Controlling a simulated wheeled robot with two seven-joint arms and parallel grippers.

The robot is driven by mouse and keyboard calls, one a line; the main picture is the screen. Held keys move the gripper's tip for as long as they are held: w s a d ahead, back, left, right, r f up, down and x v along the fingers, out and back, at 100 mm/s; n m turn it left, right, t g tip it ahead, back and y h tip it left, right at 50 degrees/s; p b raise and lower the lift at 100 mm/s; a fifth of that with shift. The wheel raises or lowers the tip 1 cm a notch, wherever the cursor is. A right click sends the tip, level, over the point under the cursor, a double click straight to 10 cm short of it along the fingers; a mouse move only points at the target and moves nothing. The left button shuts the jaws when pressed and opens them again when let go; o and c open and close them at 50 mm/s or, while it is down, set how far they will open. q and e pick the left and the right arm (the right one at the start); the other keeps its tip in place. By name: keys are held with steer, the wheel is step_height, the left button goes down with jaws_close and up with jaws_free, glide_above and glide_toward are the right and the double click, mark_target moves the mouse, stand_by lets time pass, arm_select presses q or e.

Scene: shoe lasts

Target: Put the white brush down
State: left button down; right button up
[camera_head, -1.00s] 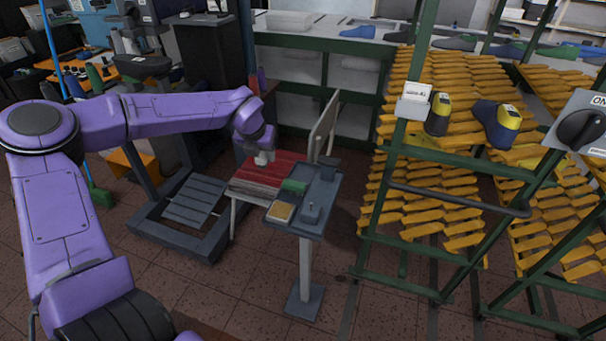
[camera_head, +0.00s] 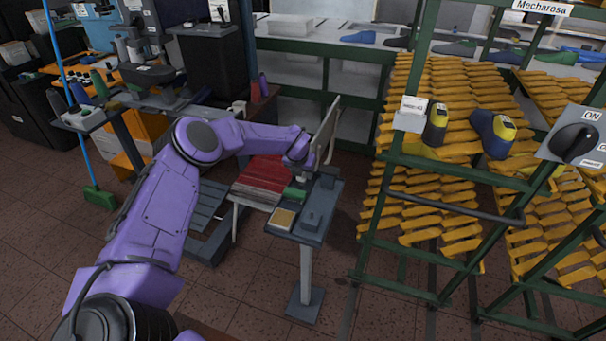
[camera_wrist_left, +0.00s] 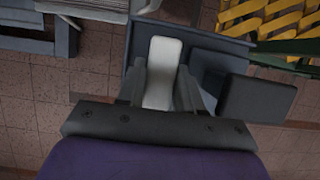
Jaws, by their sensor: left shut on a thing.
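My left gripper (camera_head: 302,178) is over the far part of a small grey tray on a post (camera_head: 333,205). In the left wrist view, its two dark fingers (camera_wrist_left: 160,90) are shut on the white brush (camera_wrist_left: 163,62), a long pale block with rounded ends. The brush points away from the gripper and lies over the tray (camera_wrist_left: 203,88); I cannot tell whether it touches. In the head view the brush is mostly hidden by the gripper. My right gripper is not in view.
A red-topped bench (camera_head: 262,178) is at left, a green rack (camera_head: 440,170) at right.

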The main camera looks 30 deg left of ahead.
arm_select(q)
steer(key=shift+f, duration=0.85)
steer(key=shift+f+b, duration=0.2)
steer(key=shift+b, duration=0.1)
steer(key=c, duration=0.7)
jaws_free()
steer(key=shift+c, duration=0.2)
steer(key=shift+r+p, duration=0.2)
steer(key=shift+p, duration=0.1)
steer(key=shift+s+r, duration=0.1)
steer(key=shift+r, duration=0.3)
steer(key=a+b+v, duration=0.1)
steer(key=v, duration=1)
steer(key=shift+s+d+b, duration=0.2)
steer(key=shift+d+b, duration=0.15)
steer(key=shift+d, duration=0.15)
